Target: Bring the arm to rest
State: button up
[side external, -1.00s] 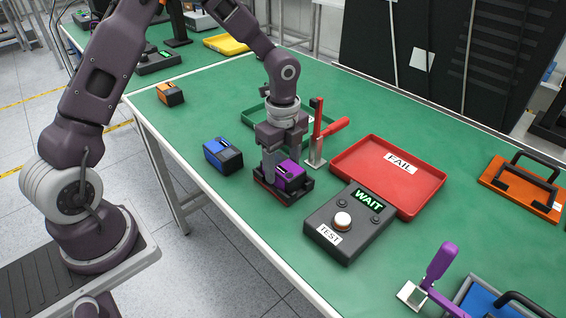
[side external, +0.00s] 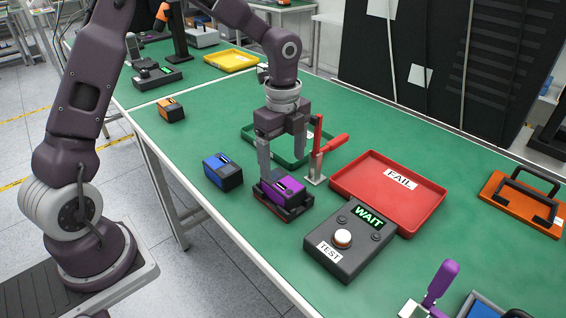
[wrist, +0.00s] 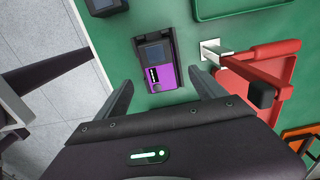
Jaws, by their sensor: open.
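My gripper (side external: 281,168) hangs open over a purple and black device (side external: 287,191). The device sits in a dark fixture with red edging (side external: 291,215) near the front edge of the green table. In the side view, the fingers are slightly above and behind the device, holding nothing. In the wrist view, the open fingers (wrist: 160,84) are spread on either side of the purple device (wrist: 162,76), with nothing between them. My arm reaches across from the left.
A red-handled clamp (side external: 318,165) stands right of my gripper. A blue device (side external: 223,171) and an orange one (side external: 171,110) lie left. A green tray (side external: 255,130) is behind; a red FAIL tray (side external: 400,205) and a TEST box reading WAIT (side external: 350,255) are right.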

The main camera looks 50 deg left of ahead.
jog(key=s+r+n+t+y, duration=0.2)
jog(key=s+r+n+t, duration=0.1)
jog(key=s+r+n, duration=0.75)
jog(key=s+d+r+n+t+h, duration=0.1)
jog(key=s+r+n, duration=0.1)
jog(key=s, duration=0.5)
jog(key=s+r+n+t+h, duration=0.1)
jog(key=s+r+n, duration=0.1)
jog(key=s+n, duration=0.3)
jog(key=shift+s+d+t, duration=0.3)
jog(key=shift+s+d, duration=0.05)
jog(key=shift+s, duration=0.6)
